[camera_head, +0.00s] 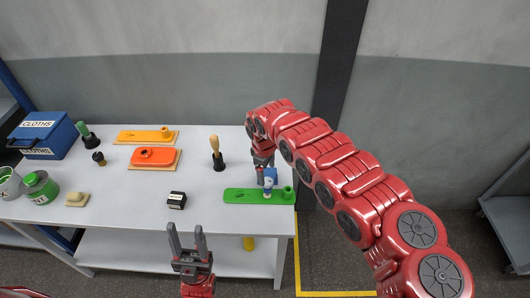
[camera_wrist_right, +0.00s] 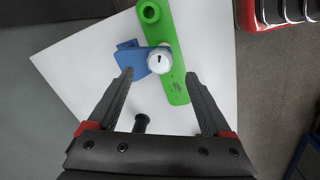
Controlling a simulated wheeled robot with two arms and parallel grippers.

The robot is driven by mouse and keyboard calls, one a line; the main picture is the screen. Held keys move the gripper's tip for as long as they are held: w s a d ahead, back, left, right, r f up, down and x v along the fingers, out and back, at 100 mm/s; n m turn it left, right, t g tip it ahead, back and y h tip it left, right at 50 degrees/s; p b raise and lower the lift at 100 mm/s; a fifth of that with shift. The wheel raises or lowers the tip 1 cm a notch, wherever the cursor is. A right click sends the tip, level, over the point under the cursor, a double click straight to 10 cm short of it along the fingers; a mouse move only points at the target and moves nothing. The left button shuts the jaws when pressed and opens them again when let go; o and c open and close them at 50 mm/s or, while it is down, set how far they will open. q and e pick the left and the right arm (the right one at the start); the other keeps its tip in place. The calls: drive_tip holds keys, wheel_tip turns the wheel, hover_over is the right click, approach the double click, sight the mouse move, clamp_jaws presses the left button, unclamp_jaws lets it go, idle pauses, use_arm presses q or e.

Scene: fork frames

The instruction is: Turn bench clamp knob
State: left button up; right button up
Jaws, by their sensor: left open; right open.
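The bench clamp is a blue bracket (camera_wrist_right: 130,55) with a round white knob (camera_wrist_right: 159,61) carrying a dark mark, set on a green board (camera_wrist_right: 178,88). In the head view the blue bracket (camera_head: 270,174) and green board (camera_head: 240,196) are at the right end of the table. My right gripper (camera_head: 264,172) is above the clamp and partly hides it. In the wrist view its open fingers (camera_wrist_right: 159,75) have the knob between and just beyond their tips; contact cannot be told. My left gripper (camera_head: 186,232) is open and empty, in front of the table's front edge.
A dark cylinder (camera_wrist_right: 141,123) shows between my right fingers' bases.

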wheel_tip(320, 180, up, 11)
drive_tip(key=s+b, duration=0.1)
drive_tip(key=b, duration=0.2)
drive_tip(key=shift+a+r+b, duration=0.2)
drive_tip(key=shift+a+b, duration=0.1)
drive_tip(key=shift+b, duration=0.05)
drive_tip(key=shift+s, duration=0.1)
